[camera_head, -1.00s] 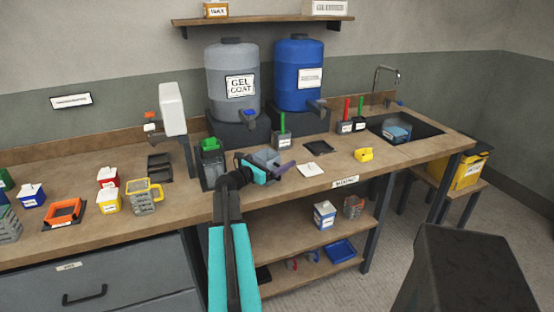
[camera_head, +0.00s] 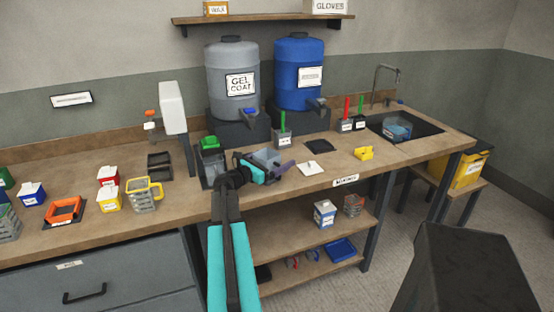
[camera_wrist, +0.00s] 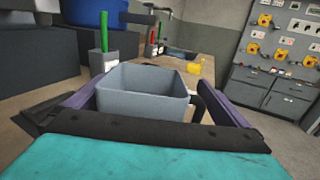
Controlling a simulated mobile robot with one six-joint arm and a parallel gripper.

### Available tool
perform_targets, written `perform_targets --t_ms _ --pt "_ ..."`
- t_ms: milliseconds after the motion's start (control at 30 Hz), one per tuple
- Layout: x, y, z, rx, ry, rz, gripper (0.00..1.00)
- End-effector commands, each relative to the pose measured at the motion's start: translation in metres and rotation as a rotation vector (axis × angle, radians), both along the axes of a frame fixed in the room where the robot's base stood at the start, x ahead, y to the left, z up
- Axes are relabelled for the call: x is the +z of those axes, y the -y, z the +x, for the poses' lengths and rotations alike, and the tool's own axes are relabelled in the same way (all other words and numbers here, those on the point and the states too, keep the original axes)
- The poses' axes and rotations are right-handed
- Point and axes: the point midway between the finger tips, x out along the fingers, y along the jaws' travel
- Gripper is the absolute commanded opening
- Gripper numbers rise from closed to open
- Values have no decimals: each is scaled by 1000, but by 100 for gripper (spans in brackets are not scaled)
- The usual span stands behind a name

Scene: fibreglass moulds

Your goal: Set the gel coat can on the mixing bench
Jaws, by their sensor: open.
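A grey, open-topped square can (camera_head: 266,157) stands on the wooden bench (camera_head: 330,178), below the grey GEL COAT barrel (camera_head: 232,82). I take it for the gel coat can; no label shows on it. In the wrist view the can (camera_wrist: 145,95) is upright and looks empty, with a dark handle at its right. My gripper (camera_head: 262,170) is open around the can, and it also shows in the wrist view (camera_wrist: 148,108) with a purple finger on each side. Whether the fingers touch the can is unclear. The can's lower part is hidden.
A grey cup with a green stick (camera_head: 282,137) stands behind the can. A white card (camera_head: 314,171) and a yellow item (camera_head: 364,153) lie to the right. A blue barrel (camera_head: 299,75) stands behind. A sink (camera_head: 425,127) is at the far right.

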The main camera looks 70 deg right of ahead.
Motion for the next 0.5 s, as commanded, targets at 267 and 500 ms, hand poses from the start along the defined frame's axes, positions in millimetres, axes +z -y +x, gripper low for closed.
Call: perform_targets --t_ms 267,500 --pt "-2 -32 16 2 1 0 100" --pt "-1 -55 28 1 0 0 100"
